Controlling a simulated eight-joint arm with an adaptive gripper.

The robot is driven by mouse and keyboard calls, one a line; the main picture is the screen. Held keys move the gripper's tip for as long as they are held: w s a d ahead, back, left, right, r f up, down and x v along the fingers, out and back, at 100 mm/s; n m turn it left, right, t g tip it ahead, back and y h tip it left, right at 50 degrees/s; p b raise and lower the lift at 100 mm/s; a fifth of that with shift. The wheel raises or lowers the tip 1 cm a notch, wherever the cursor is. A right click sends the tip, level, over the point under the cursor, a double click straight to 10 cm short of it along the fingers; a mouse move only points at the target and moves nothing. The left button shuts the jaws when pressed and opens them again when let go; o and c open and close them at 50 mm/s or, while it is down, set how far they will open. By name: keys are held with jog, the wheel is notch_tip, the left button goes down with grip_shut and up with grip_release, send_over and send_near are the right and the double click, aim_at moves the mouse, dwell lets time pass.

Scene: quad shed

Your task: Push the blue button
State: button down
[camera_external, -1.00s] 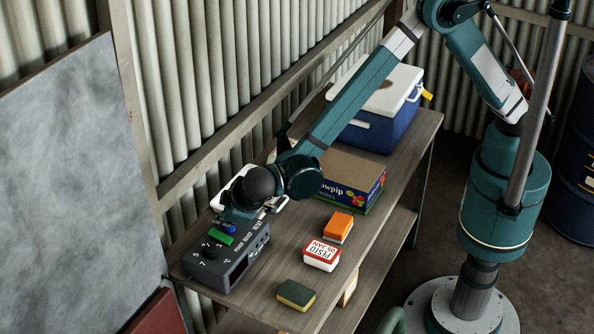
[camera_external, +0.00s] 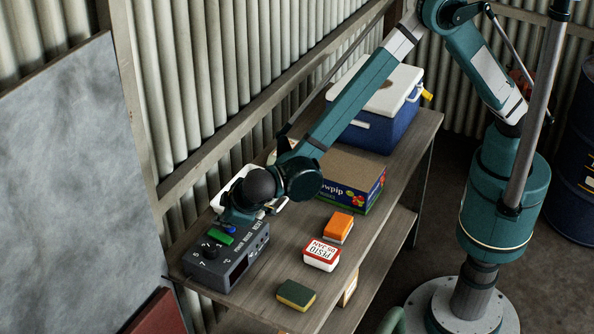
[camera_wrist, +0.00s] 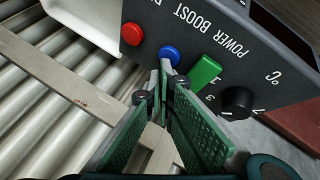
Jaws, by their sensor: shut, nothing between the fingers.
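The blue button (camera_wrist: 170,54) is a small round knob on a dark grey control panel (camera_wrist: 226,22). It sits between a red button (camera_wrist: 131,33) and a green switch (camera_wrist: 206,72). My gripper (camera_wrist: 164,68) is shut and empty, its fingertips right at the near edge of the blue button; I cannot tell whether they press it. In the external view the panel (camera_external: 233,272) lies at the near end of the bench, with the blue button (camera_external: 229,229) just below my gripper (camera_external: 228,217). The red button is hidden there.
A black dial (camera_wrist: 237,100) is beside the green switch. A corrugated wall (camera_external: 220,90) runs behind.

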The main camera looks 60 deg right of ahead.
aim_at(225, 230)
jog(key=shift+r, duration=0.7)
jog(key=shift+r, duration=0.1)
jog(key=shift+r+p, duration=0.9)
jog(key=shift+r, duration=2.05)
